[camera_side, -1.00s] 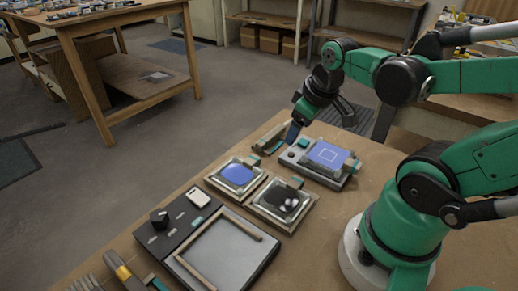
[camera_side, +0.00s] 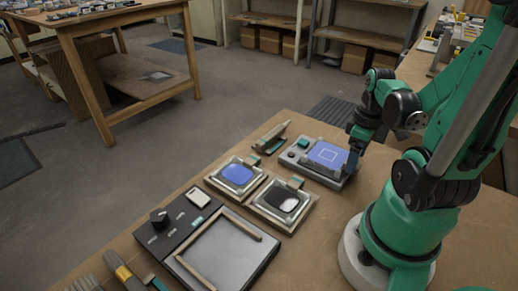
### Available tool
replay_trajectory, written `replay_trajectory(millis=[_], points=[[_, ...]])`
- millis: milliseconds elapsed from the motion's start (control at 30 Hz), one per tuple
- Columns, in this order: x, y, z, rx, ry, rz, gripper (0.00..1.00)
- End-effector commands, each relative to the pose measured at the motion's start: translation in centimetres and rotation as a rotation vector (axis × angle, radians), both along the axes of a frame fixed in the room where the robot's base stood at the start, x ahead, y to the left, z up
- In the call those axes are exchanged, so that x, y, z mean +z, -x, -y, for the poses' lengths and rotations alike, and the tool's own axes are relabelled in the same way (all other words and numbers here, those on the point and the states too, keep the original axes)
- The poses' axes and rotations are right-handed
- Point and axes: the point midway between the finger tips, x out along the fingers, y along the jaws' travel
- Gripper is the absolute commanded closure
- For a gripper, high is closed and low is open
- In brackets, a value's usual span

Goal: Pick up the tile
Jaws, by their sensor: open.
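A blue square with a white outline (camera_side: 328,154) lies on the grey device at the back of the bench. A plain blue square (camera_side: 237,173) lies in the left small tray, and a dark square with a white patch (camera_side: 284,200) lies in the right small tray. I cannot tell for certain which of these is the tile. My gripper (camera_side: 353,158) points down at the right edge of the grey device, beside the outlined blue square. The fingers are small and partly hidden; nothing shows between them.
A dark panel with a knob (camera_side: 160,217) and a framed grey plate (camera_side: 222,255) take up the front left. A narrow holder (camera_side: 271,138) stands behind the trays. Bare bench (camera_side: 310,258) lies at the front right. Handled tools (camera_side: 125,275) lie in the front corner.

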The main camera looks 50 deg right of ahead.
Motion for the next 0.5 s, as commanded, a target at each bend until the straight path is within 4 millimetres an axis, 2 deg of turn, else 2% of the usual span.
replay_trajectory(millis=[200, 500], points=[[-1.2, 0.0, 0.0, 0.0, 0.001, 0.001, 0.29], [-1.5, 0.0, -0.1, 0.0, 0.001, 0.001, 0.29]])
